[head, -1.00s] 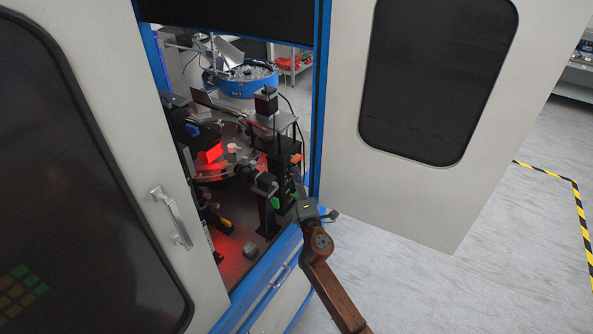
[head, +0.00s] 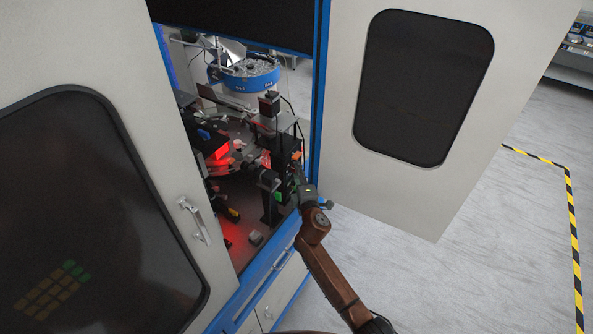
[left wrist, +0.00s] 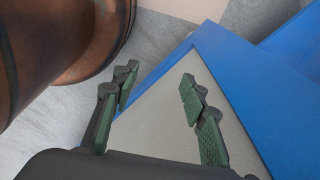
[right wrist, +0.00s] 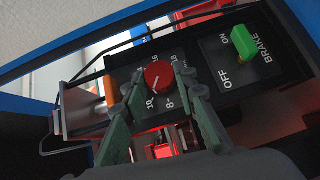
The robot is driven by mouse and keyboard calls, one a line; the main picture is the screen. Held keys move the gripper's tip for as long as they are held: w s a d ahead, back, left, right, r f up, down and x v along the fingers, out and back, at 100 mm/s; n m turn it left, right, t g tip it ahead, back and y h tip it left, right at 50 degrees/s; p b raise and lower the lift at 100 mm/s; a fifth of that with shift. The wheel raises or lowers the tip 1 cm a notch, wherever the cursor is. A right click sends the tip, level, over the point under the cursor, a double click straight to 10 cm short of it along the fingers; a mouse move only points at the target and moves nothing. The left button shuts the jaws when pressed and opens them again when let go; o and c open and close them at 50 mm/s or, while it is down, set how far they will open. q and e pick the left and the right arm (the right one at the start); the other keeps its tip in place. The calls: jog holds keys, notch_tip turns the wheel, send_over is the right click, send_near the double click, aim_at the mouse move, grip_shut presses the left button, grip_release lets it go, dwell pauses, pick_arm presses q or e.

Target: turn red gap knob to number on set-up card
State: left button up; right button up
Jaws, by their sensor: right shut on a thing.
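The red gap knob (right wrist: 159,75) is in the right wrist view, on a black panel with a printed number scale around it. A pale mark on the knob points down-left, towards the 10. My right gripper (right wrist: 157,87) has one finger on each side of the knob and is shut on it. In the head view my right gripper (head: 299,181) reaches into the machine opening. My left gripper (left wrist: 160,80) is open and empty, above a pale panel with a blue edge. I cannot make out the set-up card in any view.
A green brake switch (right wrist: 230,42) sits right of the knob and an orange part (right wrist: 111,90) left of it. The cabinet's open door (head: 395,190) stands right of the opening, with a closed dark-windowed door (head: 150,110) on the left. Floor beyond the open door is clear.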

jog(key=shift+f, duration=0.15)
jog(key=o, duration=1.2)
jog(key=shift+c, duration=0.2)
jog(key=s+d+r, duration=0.1)
jog(key=s+d, duration=0.1)
jog(key=s, duration=1)
